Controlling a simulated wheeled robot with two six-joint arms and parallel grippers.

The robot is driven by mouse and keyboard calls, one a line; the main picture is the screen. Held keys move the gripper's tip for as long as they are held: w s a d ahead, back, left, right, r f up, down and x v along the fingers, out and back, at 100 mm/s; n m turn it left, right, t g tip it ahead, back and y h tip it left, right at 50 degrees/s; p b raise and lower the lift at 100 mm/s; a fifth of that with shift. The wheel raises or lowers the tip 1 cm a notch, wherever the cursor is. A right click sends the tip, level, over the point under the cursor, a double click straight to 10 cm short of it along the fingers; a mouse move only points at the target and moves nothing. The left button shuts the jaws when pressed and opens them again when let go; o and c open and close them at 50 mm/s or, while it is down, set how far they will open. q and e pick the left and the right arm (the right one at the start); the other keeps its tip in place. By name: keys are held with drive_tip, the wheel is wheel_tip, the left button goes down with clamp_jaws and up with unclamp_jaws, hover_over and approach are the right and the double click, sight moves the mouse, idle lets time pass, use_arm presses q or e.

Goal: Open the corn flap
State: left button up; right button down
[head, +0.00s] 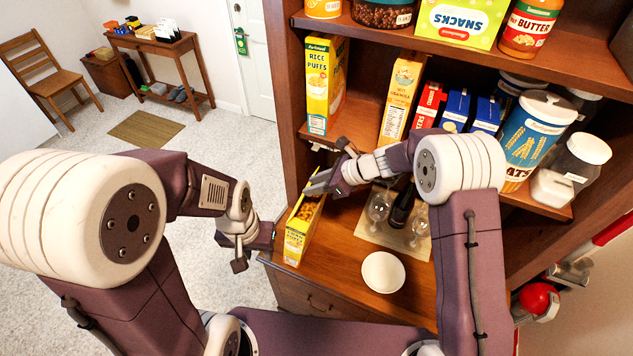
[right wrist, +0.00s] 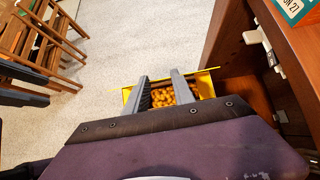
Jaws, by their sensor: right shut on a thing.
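The yellow corn box (head: 296,240) stands upright on the hutch counter near its left front edge. Its top is open, and round orange-yellow cereal shows inside; the box also shows in the right wrist view (right wrist: 206,86), with yellow flap parts at both sides of the opening. My right gripper (head: 318,184) is at the top of the box, its fingers over the opening in the right wrist view (right wrist: 163,90). It is shut on part of the box; the exact contact is hard to see. My left gripper (head: 256,250) is empty beside the box's left side, its fingers apart.
A white bowl (head: 383,272) sits right of the box. Glasses and a dark bottle (head: 402,207) stand on a mat (head: 368,232) behind it. A shelf above holds the Rice Puffs box (head: 319,85), a granola box (head: 400,98) and jars.

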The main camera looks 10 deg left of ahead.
drive_tip(key=shift+w+a+r+h+p, duration=0.15)
drive_tip(key=shift+a+h+p, duration=0.35)
drive_tip(key=shift+p, duration=0.55)
idle(0.9)
drive_tip(key=c, duration=1)
unclamp_jaws()
drive_tip(key=shift+c, duration=0.2)
drive_tip(key=shift+d, duration=0.1)
